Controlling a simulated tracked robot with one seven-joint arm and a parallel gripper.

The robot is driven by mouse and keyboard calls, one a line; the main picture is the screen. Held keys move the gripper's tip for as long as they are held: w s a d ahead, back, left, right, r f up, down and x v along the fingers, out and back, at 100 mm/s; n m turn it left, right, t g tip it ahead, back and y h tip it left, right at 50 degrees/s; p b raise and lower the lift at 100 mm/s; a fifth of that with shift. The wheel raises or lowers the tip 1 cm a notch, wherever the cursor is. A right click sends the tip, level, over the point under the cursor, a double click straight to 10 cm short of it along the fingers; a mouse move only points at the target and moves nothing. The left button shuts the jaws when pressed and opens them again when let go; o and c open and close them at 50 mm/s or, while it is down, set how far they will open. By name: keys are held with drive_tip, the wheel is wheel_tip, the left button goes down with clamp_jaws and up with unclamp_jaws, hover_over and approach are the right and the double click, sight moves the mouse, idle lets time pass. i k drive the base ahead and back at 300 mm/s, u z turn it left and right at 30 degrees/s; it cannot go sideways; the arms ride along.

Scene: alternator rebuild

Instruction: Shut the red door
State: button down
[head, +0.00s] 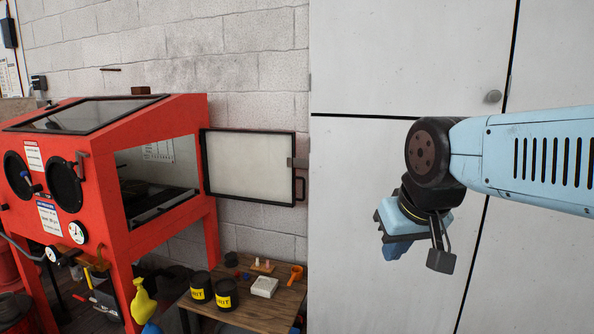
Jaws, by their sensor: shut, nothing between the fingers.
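The red blast cabinet (165,140) stands at the left, with a side opening (155,180) facing right. Its door (248,168) stands wide open, swung out to the right against the block wall's backdrop. The side of the door that I see is a pale panel in a black frame; no red shows on it. A dark handle (300,189) and a grey latch plate (296,162) are at its right, free edge. My gripper (393,248) is shut and empty, hanging tilted downward to the right of the door, clearly apart from it in the picture.
A low wooden table (262,312) stands below the door, with black tubs (226,294), a white box (264,287) and an orange scoop (296,274). A yellow spray bottle (143,300) is beside the cabinet. Pale cupboard doors (370,60) stand behind my arm.

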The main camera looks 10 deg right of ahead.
sight(260, 166)
drive_tip(key=i, duration=0.8)
drive_tip(key=u, duration=0.05)
drive_tip(key=k, duration=1.15)
drive_tip(key=u, duration=0.65)
drive_tip(key=i, duration=1.65)
drive_tip(key=z, duration=0.5)
